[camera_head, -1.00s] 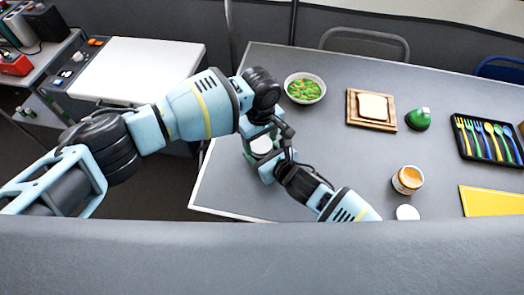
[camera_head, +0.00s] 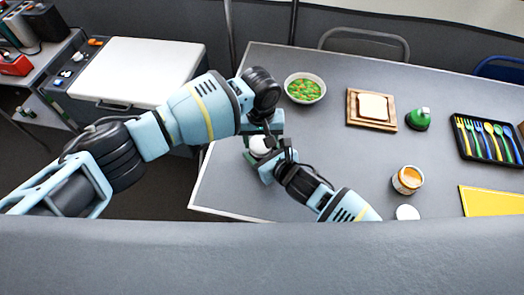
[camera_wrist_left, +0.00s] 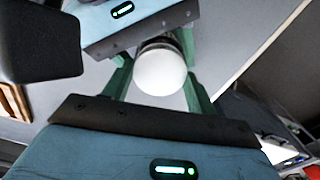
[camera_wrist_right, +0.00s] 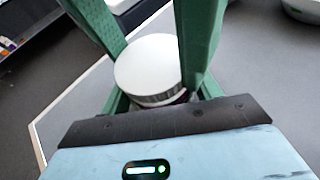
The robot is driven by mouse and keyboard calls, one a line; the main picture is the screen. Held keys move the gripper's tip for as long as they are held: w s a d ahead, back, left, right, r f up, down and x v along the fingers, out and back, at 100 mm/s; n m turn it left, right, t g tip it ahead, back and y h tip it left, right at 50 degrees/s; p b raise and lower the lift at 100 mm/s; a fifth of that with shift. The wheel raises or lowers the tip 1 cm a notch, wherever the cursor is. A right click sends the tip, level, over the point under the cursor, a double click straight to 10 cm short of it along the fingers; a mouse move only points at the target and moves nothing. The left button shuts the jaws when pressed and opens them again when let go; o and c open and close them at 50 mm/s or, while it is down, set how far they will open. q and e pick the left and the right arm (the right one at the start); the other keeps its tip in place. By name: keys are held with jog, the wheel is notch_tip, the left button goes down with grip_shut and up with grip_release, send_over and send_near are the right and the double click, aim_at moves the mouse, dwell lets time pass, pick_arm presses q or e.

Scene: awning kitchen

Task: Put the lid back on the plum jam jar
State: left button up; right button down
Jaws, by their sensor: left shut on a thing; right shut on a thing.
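The white lid (camera_head: 259,146) is at the left end of the table, between my two grippers. My left gripper (camera_head: 262,136) reaches in from the far side and is shut on the lid. My right gripper (camera_head: 268,157) is shut on the plum jam jar, lower down. In the right wrist view the lid (camera_wrist_right: 150,68) is over the jar, with a thin dark purple strip of the jar (camera_wrist_right: 176,99) below its ribbed edge. The left wrist view shows the lid's plain top (camera_wrist_left: 160,72). I cannot tell whether it is fully seated. Most of the jar is hidden.
A jar with orange-brown contents (camera_head: 408,180) and another white lid (camera_head: 407,213) are to the right. A bowl (camera_head: 304,88), bread on a board (camera_head: 355,110), a green item (camera_head: 418,118) and a cutlery tray (camera_head: 462,152) stand farther off. The table's left edge is close.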

pick_arm(q)
jog(key=o, duration=1.1)
jog(key=shift+r, duration=0.1)
jog(key=shift+r, duration=2.15)
jog(key=shift+r, duration=0.1)
jog(key=shift+c, duration=0.6)
jog(key=r+n, duration=0.1)
jog(key=n, duration=0.2)
jog(key=shift+d+r, duration=0.1)
jog(key=shift+r, duration=0.25)
jog(key=n, duration=0.1)
jog(key=r+n, duration=0.1)
jog(key=n, duration=0.1)
jog(key=shift+r+n, duration=0.3)
jog(key=shift+f, duration=0.15)
